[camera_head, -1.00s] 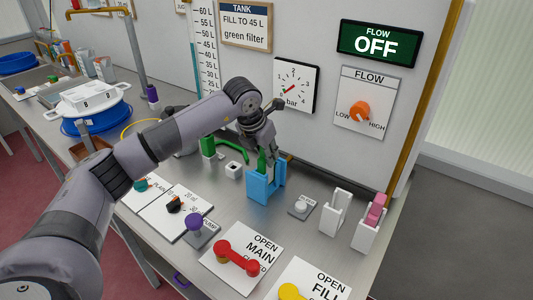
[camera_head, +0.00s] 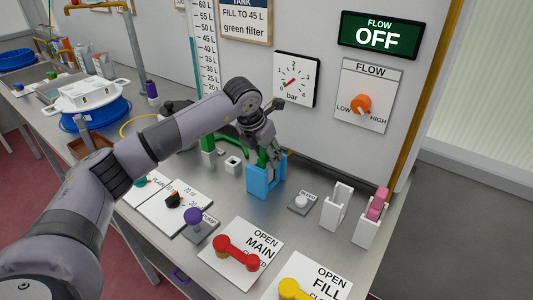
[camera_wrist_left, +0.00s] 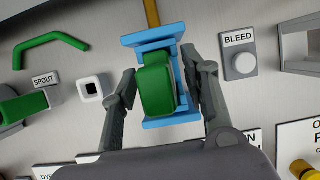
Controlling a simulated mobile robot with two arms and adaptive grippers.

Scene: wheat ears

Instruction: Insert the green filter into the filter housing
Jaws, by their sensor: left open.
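The green filter (camera_wrist_left: 156,85) sits in the blue filter housing (camera_wrist_left: 151,40), between its side walls in the left wrist view. In the head view the blue housing (camera_head: 266,182) stands upright on the bench, and a bit of the green filter (camera_head: 262,158) shows at its top. My left gripper (camera_wrist_left: 167,85) is open, with one finger on each side of the filter and housing. In the head view the left gripper (camera_head: 269,156) is right above the housing and partly hides the filter. How deep the filter sits cannot be told. My right gripper is not in view.
A grey bleed button (camera_head: 301,202) and white holders (camera_head: 336,207) stand right of the housing, one with a pink block (camera_head: 377,204). A small white square socket (camera_head: 233,164) and the green spout (camera_wrist_left: 22,107) are on the left. Red (camera_head: 236,250) and yellow levers lie in front.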

